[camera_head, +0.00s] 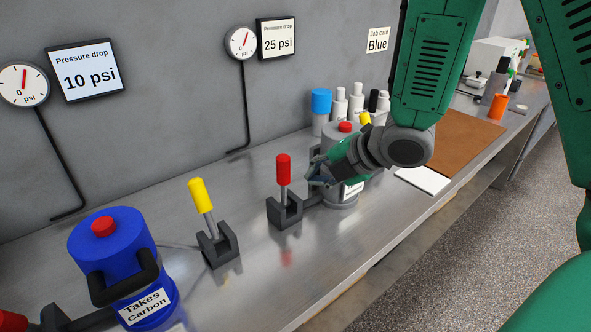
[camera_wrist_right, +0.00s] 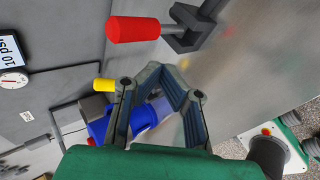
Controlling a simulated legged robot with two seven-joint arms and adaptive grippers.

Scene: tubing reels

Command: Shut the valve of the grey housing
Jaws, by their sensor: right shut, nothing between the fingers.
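The grey housing (camera_head: 340,198) stands on the bench with a red cap (camera_head: 345,127) on top; my right gripper and wrist hide much of it and its label. Beside it on the left is a valve with a red handle (camera_head: 284,168) standing nearly upright in a dark bracket (camera_head: 285,212). A short dark link runs from the bracket towards the housing. My right gripper (camera_head: 318,174) is shut and empty, just right of the red handle and apart from it. The right wrist view shows the red handle (camera_wrist_right: 135,29) beyond the fingertips (camera_wrist_right: 166,68). My left gripper is not in view.
A blue housing (camera_head: 112,238) labelled "Takes Carbon" stands at the front left, with a yellow-handled valve (camera_head: 201,196) beside it. Bottles (camera_head: 340,103) stand behind the grey housing. A gauge reads near a 25 psi card (camera_head: 277,38). Bench between the valves is clear.

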